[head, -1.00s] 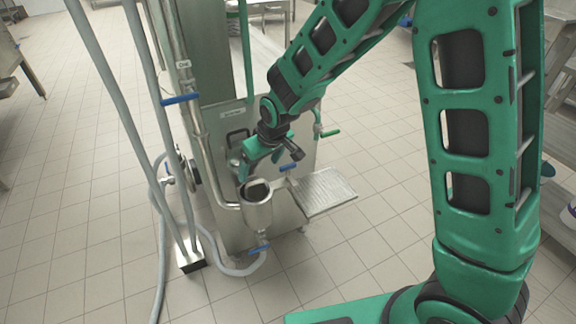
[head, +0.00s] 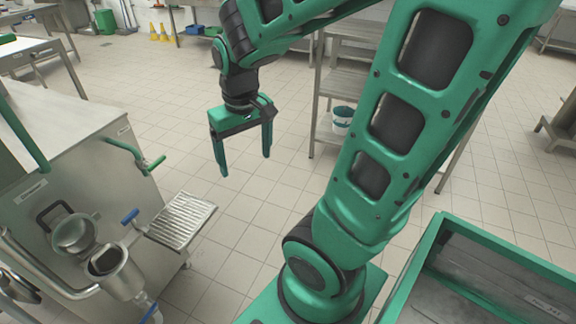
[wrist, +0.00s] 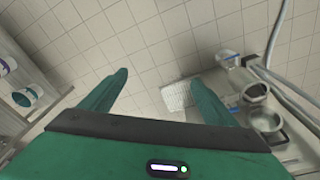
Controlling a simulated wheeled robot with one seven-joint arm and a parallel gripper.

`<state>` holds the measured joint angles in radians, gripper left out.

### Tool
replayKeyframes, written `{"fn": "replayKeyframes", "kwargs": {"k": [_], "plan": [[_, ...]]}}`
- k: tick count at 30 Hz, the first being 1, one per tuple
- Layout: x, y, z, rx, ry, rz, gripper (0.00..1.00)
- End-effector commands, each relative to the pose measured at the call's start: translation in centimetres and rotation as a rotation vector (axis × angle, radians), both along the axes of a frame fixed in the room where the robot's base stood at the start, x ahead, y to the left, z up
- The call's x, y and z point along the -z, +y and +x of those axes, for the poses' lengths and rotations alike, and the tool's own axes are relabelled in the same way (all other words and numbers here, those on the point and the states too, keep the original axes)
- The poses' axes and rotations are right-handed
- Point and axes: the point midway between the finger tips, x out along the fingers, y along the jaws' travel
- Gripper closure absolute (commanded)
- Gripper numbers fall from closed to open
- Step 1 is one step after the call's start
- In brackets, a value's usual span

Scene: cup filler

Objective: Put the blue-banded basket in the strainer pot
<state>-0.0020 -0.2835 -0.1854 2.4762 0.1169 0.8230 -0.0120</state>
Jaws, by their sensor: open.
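The steel pot (head: 124,277) on the filler machine, which looks like the strainer pot, is at lower left in the head view. Its mouth is open and its inside looks dark; I cannot tell whether anything sits in it. My gripper (head: 245,166) hangs open and empty over the floor, fingers down, well right of the pot. It also shows open in the wrist view (wrist: 159,77). No basket can be told for certain; a small white container with a blue-green band (head: 342,121) stands on a low shelf, and the wrist view shows banded containers (wrist: 25,97) at left.
A slotted drip tray (head: 182,220) juts from the machine between the pot and my gripper. A blue-handled valve (head: 130,216) is beside the pot. A steel shelf rack (head: 340,75) stands behind my arm. A green-rimmed bin (head: 500,262) is at lower right. Tiled floor is open between.

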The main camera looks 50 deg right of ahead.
Motion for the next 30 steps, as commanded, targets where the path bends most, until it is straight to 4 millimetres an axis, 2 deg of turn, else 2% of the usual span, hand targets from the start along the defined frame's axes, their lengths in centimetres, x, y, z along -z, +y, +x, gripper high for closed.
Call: {"fn": "replayKeyframes", "kwargs": {"k": [1,3,6,10,14,27,30], "plan": [[-0.6,-1.2,-2.6,0.066,0.012,0.010,0.18],[-1.0,-2.2,-5.7,0.140,0.037,0.026,0.18],[-1.3,-2.9,-9.3,0.222,0.067,0.048,0.18],[-1.5,-3.2,-11.9,0.283,0.090,0.067,0.18],[-1.5,-3.2,-12.6,0.301,0.097,0.073,0.18],[-1.5,-3.2,-12.6,0.298,0.096,0.072,0.18],[-0.9,-3.2,-11.3,0.298,0.112,0.070,0.18]]}}
